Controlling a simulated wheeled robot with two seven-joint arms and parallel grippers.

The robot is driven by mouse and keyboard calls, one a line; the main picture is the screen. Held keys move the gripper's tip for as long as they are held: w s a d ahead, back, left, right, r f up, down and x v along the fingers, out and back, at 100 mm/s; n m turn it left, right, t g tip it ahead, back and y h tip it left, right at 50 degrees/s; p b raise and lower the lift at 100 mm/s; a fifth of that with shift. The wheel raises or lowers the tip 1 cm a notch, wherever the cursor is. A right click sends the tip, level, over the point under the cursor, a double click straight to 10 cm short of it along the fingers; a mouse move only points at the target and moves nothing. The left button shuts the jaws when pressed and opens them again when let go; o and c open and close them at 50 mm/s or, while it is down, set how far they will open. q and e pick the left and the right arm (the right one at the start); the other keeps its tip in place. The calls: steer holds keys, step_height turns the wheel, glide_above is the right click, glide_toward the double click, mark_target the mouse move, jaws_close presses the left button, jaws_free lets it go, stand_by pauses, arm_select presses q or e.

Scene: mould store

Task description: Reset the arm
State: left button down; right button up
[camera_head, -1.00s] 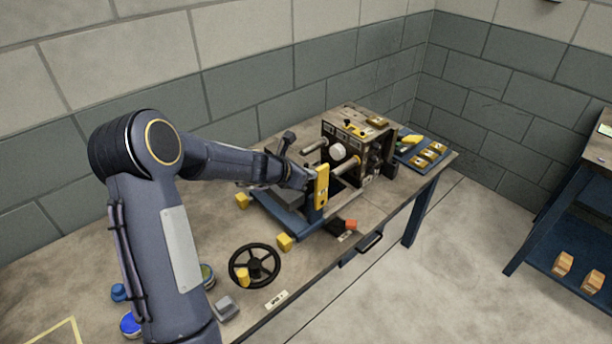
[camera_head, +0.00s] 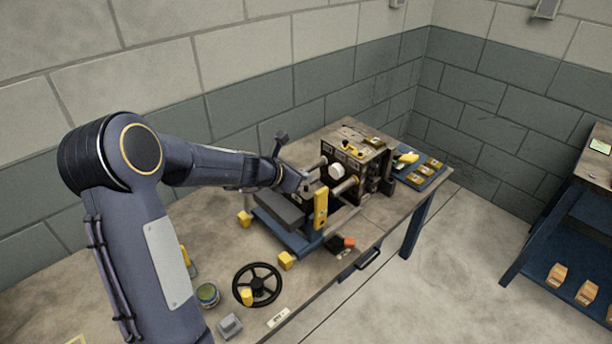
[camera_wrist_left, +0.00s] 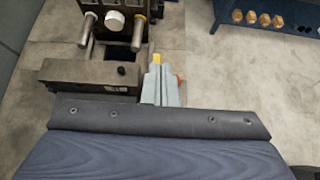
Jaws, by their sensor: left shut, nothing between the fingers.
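My left arm comes in from the left of the head view, bent at the elbow. My left gripper (camera_head: 303,184) is shut and empty, above the machine on the table, close to its upright yellow part (camera_head: 320,208). In the left wrist view, the gripper's two grey fingers (camera_wrist_left: 160,82) lie together, with a bit of yellow showing just past their tips. The machine (camera_head: 357,160) has a dark block with a round white knob (camera_head: 336,171) and metal rods on a blue base. My right gripper is not in view.
The table (camera_head: 225,260) holds a black handwheel (camera_head: 257,285), several yellow blocks, a grey block (camera_head: 229,326) and a round tin (camera_head: 208,294). A blue tray (camera_head: 420,170) lies past the machine. A blue shelf unit (camera_head: 560,230) stands at right. Open floor lies between.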

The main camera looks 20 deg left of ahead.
arm_select(q)
steer(key=s+d+r+m+g+h+b, duration=0.1)
steer(key=s+d+r+m, duration=0.35)
steer(key=s+m, duration=0.5)
steer(key=s+d+r+m+g+h+b, duration=0.1)
steer(key=s+d+r+m+b, duration=0.15)
steer(key=s+d+m, duration=0.45)
steer(key=s+a+f+m+g+y, duration=0.1)
steer(key=s+f+m, duration=0.2)
steer(key=s+m, duration=0.3)
steer(key=s+a+f+m+g+y+b, duration=0.1)
steer(key=s+f+m, duration=0.2)
steer(key=s+m, duration=0.4)
steer(key=s, duration=0.5)
steer(key=shift+s+a+g, duration=0.25)
steer(key=shift+s+g, duration=0.05)
steer(key=shift+s, duration=0.05)
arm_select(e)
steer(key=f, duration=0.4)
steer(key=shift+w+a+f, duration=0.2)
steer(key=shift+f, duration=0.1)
arm_select(q)
steer(key=shift+a, duration=0.1)
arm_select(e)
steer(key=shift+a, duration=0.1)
